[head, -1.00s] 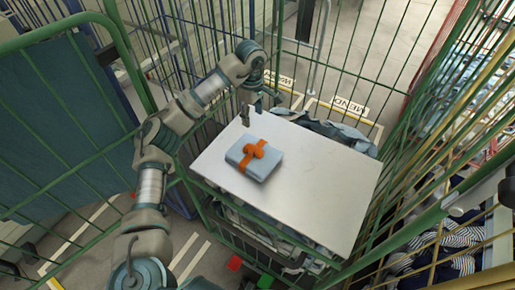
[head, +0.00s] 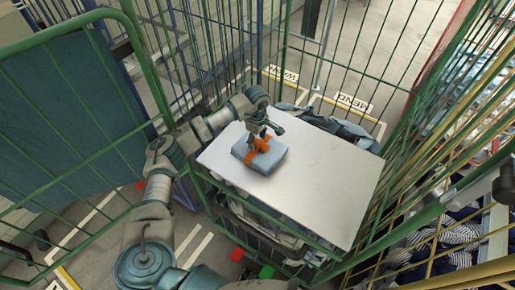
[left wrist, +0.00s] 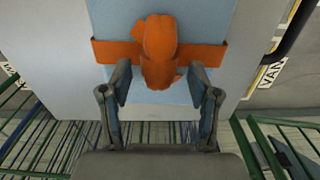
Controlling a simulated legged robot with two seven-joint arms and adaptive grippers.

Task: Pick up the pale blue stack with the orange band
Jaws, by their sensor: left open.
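The pale blue stack (head: 268,160) lies flat on a white board, toward its left end. An orange band (left wrist: 202,54) runs across it and is tied in an orange knot (left wrist: 158,48) on top. My left gripper (head: 258,138) is just above the stack at the knot and partly hides it. In the left wrist view, the two fingers of the left gripper (left wrist: 160,84) are spread on either side of the knot's lower end, with nothing clamped between them. Whether the fingertips touch the band cannot be told. My right gripper is not in view.
The white board (head: 325,185) lies on top of a green wire cage and has free room to the right of the stack. Dark cloth (head: 330,125) bulges behind the board. Green cage bars (head: 425,170) stand at the right, and a tall green frame (head: 140,60) stands at the left.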

